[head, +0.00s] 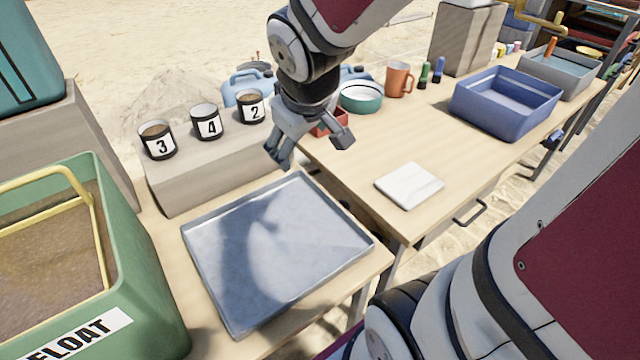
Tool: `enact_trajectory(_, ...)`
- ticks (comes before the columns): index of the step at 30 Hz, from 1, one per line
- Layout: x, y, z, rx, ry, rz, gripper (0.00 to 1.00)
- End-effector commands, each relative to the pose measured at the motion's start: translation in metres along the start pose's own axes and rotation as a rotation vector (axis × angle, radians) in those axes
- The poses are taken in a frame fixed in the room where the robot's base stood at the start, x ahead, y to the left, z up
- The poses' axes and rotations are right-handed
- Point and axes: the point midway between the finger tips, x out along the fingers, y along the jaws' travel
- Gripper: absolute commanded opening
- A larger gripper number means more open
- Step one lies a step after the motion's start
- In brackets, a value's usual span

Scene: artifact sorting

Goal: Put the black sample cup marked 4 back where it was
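The black sample cup marked 4 (207,122) stands upright on a grey stone-like block (200,177), between the cup marked 3 (157,141) on its left and the cup marked 2 (251,107) on its right. Each has a white label with a black number. The cups marked 3 and 4 are apart. My gripper (312,160) hangs to the right of the cups, above the back edge of the metal tray (270,262).
A green bin labelled FLOAT (150,310) with a yellow-framed sieve stands at left. A white slab (409,185), orange mug (399,79), white-and-teal bowl (361,97), small red box (330,122) and blue bin (506,102) are on the right table. The tray is empty.

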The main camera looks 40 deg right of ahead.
Motion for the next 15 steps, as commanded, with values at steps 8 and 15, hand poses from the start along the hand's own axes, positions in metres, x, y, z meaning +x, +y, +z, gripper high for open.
enact_trajectory(8,-0.096,-0.042,0.098,0.143,-0.214,-0.098,0.75)
enact_trajectory(15,-0.142,-0.073,0.158,0.184,-0.34,-0.211,0.75)
